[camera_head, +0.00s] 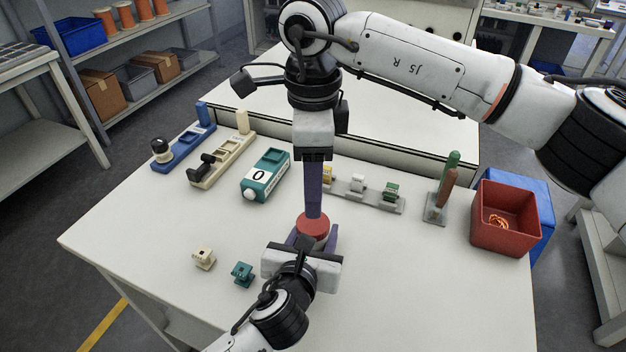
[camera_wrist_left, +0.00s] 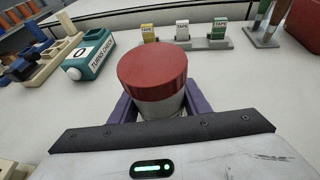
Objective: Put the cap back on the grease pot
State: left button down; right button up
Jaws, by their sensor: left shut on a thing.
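The grease pot (camera_wrist_left: 165,107) shows a pale grey body between my left gripper's purple fingers in the left wrist view. My left gripper (camera_head: 313,240) is shut on it near the front middle of the table. The red cap (camera_head: 313,226) sits on top of the pot; it also shows in the left wrist view (camera_wrist_left: 152,70). Whether its thread is tight cannot be seen. My right gripper (camera_head: 314,213) points down above the cap in the head view. Its fingers line up edge-on, so their opening is hidden. No right fingers show in the left wrist view.
A teal turns-check box marked 0 (camera_head: 266,176) stands left of centre, beside beige (camera_head: 222,160) and blue (camera_head: 184,148) fixtures. A tape rack (camera_head: 366,197), a tool stand (camera_head: 436,209) and a red bin (camera_head: 506,232) stand to the right. Small cream (camera_head: 204,257) and teal (camera_head: 242,273) connectors lie front left.

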aim_at(312, 223)
jog(key=shift+f, duration=0.1)
jog(key=shift+f, duration=3.95)
jog(key=c, duration=0.9)
jog(key=shift+m, duration=0.9)
jog(key=o, duration=1.2)
jog(key=shift+r, duration=0.15)
notch_tip(312, 223, up, 12)
